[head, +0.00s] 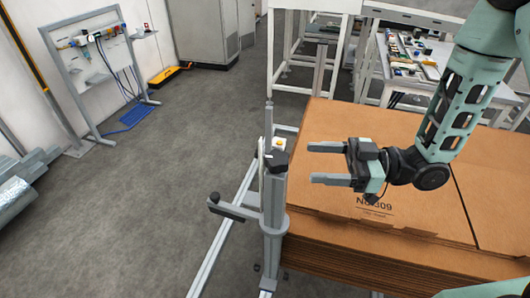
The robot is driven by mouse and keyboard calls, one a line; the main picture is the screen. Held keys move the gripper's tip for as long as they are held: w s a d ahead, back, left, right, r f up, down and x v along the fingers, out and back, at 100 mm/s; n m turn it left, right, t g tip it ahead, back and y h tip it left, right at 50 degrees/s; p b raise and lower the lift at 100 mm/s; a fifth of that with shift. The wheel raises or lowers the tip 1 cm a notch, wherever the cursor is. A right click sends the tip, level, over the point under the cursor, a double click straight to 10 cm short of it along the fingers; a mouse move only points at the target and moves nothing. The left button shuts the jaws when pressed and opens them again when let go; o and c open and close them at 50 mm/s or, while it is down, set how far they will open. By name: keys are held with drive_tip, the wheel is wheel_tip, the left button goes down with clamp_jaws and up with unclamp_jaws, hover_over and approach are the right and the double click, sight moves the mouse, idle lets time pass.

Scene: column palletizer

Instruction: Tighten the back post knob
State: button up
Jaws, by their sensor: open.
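A grey metal post (273,205) stands at the left edge of the cardboard stack. A black knob (278,158) sits near its top, and a black-ended handle (234,209) sticks out to the left lower down. Another grey post (320,68) rises behind the stack; I cannot make out a knob on it, and I cannot tell which post is the back one. My gripper (312,163) is open and empty above the cardboard, its two fingers pointing left. Its fingertips are to the right of the black knob and appear apart from it.
The cardboard stack (330,255) fills the lower right. Pale rails (223,240) lie on the floor left of the post. White-framed tables (402,84) with small items stand behind. A tool stand (85,75) is at the far left. The grey floor at centre left is clear.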

sight(265, 157)
drive_tip(key=a+p, duration=0.1)
drive_tip(key=a, duration=0.2)
drive_tip(key=w+a+p, duration=0.1)
drive_tip(key=a, duration=0.3)
drive_tip(key=a+p, duration=0.1)
drive_tip(key=a, duration=0.3)
drive_tip(key=shift+w+a, duration=0.2)
drive_tip(key=shift+a, duration=0.05)
drive_tip(key=c, duration=1)
